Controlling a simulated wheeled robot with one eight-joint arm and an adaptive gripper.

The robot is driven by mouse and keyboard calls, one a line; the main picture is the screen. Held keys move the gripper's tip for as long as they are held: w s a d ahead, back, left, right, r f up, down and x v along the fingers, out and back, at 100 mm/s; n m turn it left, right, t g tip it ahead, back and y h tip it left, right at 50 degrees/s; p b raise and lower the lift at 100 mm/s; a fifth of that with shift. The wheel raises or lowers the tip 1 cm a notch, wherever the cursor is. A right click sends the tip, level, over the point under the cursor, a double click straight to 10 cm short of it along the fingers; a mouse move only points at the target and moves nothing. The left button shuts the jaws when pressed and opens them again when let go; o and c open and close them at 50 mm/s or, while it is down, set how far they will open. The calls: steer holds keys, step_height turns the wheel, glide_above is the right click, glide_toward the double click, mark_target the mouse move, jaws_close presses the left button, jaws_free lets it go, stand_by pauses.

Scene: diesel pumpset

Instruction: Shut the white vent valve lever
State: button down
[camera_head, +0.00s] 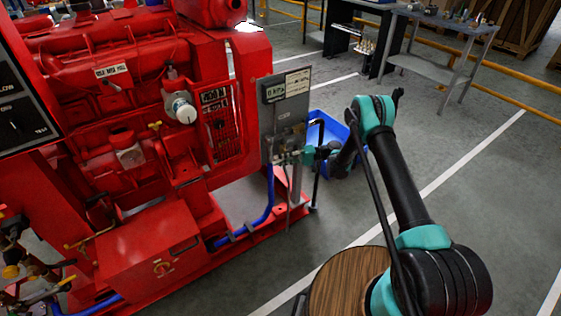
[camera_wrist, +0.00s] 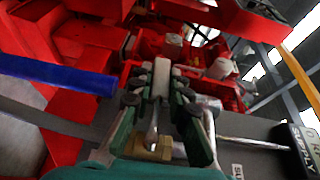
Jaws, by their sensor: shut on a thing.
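The white vent valve lever (camera_wrist: 161,78) shows in the wrist view as a pale bar between my fingertips. My gripper (camera_wrist: 160,92) is shut on it, with one teal and black finger on each side. A brass valve body (camera_wrist: 150,148) sits below, between the fingers, with a metal stem rising from it. In the head view my gripper (camera_head: 293,157) is at the grey panel (camera_head: 287,112) on the right end of the red pumpset. The lever is too small and covered there to make out.
The red pumpset (camera_head: 150,75) fills the left. A blue hose (camera_head: 262,215) runs below the panel, and a blue bin (camera_head: 327,130) stands behind it. A steel pipe (camera_wrist: 250,143) and a supply sign (camera_wrist: 305,150) are near my gripper. Open floor lies to the right.

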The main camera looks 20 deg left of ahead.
steer(key=shift+w, duration=0.1)
steer(key=c, duration=1.4)
jaws_free()
steer(key=shift+c, duration=0.2)
steer(key=v, duration=1.2)
